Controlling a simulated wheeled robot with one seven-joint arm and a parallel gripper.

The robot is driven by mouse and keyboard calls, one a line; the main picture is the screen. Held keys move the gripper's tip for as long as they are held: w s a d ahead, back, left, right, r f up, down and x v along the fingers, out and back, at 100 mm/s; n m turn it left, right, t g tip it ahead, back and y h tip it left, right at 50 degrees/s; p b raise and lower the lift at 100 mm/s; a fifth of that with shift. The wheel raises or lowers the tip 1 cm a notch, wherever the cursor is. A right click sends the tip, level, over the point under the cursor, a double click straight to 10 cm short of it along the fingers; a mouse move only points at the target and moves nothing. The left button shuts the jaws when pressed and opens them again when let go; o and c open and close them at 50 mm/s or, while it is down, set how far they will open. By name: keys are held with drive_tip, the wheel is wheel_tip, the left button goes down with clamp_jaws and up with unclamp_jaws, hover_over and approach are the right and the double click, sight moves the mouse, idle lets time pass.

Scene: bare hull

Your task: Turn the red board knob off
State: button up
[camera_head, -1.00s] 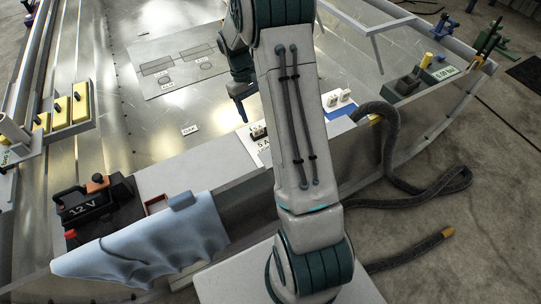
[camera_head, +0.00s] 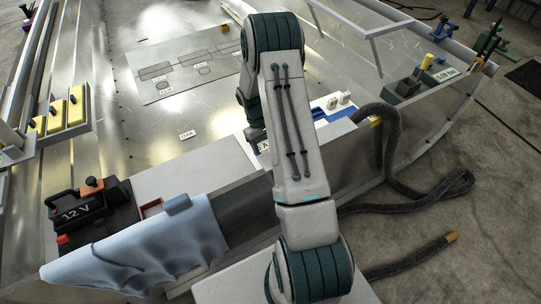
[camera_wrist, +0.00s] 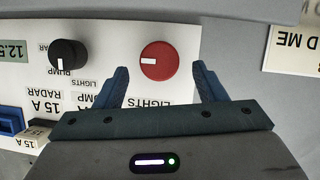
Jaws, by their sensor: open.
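The red knob (camera_wrist: 159,61) is round, with a short white mark pointing left in the wrist view. It sits on a white board (camera_wrist: 135,22) printed with upside-down labels. My gripper (camera_wrist: 161,76) is open, with one blue finger on each side of the red knob and visible gaps between. I cannot tell how far the fingertips are from the board. In the head view my arm covers the red knob, and only part of my gripper shows beside the arm.
A black knob (camera_wrist: 68,55) is left of the red one on the same board, near a blue switch (camera_wrist: 11,120). In the head view, a black 12 V battery (camera_head: 80,212) and a blue cloth (camera_head: 140,250) lie at lower left. A dark hose (camera_head: 393,150) curves at right.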

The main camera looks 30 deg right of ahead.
drive_tip(key=shift+x, duration=1.35)
drive_tip(key=c, duration=1)
drive_tip(key=shift+o, duration=0.2)
drive_tip(key=shift+s+a+n+t+h, duration=0.1)
drive_tip(key=shift+n+t+h, duration=0.3)
drive_tip(key=shift+n, duration=1.05)
drive_tip(key=shift+a+n+t+h, duration=0.1)
drive_tip(key=shift+n+h, duration=0.5)
drive_tip(key=shift+n, duration=0.85)
drive_tip(key=o, duration=1)
drive_tip(key=shift+c, duration=0.2)
